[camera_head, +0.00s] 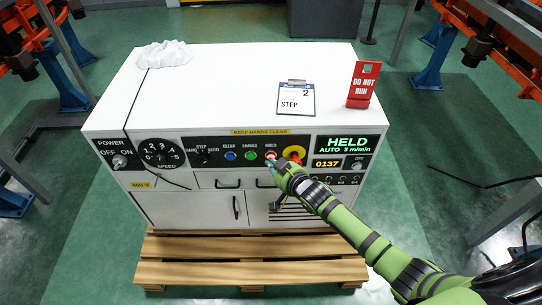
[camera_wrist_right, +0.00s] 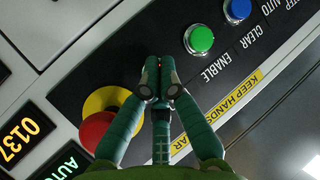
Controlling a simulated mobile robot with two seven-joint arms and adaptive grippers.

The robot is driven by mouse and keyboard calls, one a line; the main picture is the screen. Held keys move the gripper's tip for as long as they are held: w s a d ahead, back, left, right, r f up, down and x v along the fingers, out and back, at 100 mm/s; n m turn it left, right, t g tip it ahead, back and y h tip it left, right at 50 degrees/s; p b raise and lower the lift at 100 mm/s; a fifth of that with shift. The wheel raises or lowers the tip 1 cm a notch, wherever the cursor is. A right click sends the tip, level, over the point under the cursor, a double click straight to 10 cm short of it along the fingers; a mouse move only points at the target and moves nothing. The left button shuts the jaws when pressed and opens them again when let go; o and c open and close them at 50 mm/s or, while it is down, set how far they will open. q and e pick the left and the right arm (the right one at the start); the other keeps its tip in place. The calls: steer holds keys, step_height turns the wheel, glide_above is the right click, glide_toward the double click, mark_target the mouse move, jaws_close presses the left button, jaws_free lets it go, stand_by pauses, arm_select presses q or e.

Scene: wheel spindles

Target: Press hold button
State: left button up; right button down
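The hold button (camera_head: 270,155) is a small red button under the HOLD label on the black control panel (camera_head: 222,160). My right gripper (camera_head: 272,168) comes in from the lower right, with its fingertips at the button. In the right wrist view its green fingers (camera_wrist_right: 158,72) meet at the tips, shut with nothing between them. They cover the hold button there, so I cannot tell whether they touch it. The display (camera_head: 346,145) reads HELD, AUTO 3 m/min. My left gripper is not in view.
A red and yellow mushroom button (camera_head: 294,154) sits just right of the hold button. A green button (camera_wrist_right: 199,38) and a blue button (camera_wrist_right: 238,9) are on the other side. A clipboard (camera_head: 296,97) and a red DO NOT RUN sign (camera_head: 363,87) are on the white cabinet top.

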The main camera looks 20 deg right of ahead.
steer(key=shift+s+a+p, duration=0.15)
steer(key=shift+s+p, duration=0.15)
steer(key=shift+s, duration=0.25)
steer(key=s+p, duration=0.1)
steer(key=s, duration=0.1)
steer(key=s+a+p, duration=0.1)
steer(key=s+p, duration=0.1)
steer(key=shift+s+a, duration=0.2)
steer(key=shift+s, duration=0.2)
stand_by(0.6)
